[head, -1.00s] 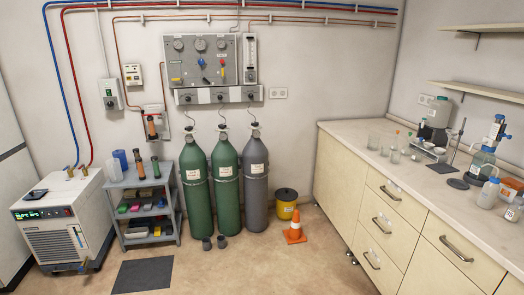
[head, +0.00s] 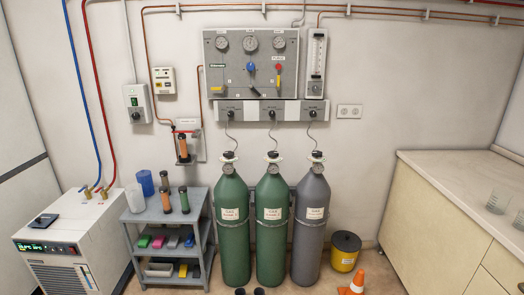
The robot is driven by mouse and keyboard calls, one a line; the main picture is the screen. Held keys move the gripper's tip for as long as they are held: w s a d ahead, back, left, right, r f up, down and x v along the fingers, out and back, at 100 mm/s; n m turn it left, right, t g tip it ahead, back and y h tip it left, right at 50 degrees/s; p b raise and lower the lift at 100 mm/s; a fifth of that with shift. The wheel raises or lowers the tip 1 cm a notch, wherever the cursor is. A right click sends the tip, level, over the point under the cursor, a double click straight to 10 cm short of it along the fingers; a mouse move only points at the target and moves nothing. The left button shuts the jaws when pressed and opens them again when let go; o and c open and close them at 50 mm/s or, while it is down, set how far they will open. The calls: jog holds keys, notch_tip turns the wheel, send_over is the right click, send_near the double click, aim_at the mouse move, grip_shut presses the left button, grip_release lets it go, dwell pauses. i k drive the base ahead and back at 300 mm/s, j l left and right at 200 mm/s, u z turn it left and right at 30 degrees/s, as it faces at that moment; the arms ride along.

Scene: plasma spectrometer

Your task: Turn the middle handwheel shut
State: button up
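Three tall gas cylinders stand in a row against the back wall. The middle one (head: 272,225) is green with a white label. A small dark handwheel (head: 272,155) sits on its top, under a thin hose rising to the wall bar; whether it is open or shut is too small to tell. The left green cylinder (head: 235,245) and the right grey cylinder (head: 307,240) carry similar dark tops.
A grey gas panel (head: 225,70) with gauges hangs above the cylinders. A grey shelf cart (head: 150,217) and chiller (head: 60,230) stand left. A yellow bin (head: 344,256), an orange cone (head: 354,284) and the bench (head: 430,210) are right. Two dark cups are at the bottom edge.

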aim_at(273, 154)
jog(key=i+z, duration=0.1)
jog(key=i, duration=0.8)
jog(key=i+j+z, duration=0.15)
jog(key=i, duration=0.7)
jog(key=i+l+u, duration=0.15)
jog(key=i, duration=0.25)
jog(key=i+l+u, duration=0.1)
jog(key=i, duration=0.25)
jog(key=i+l+u, duration=0.15)
jog(key=i+l, duration=0.2)
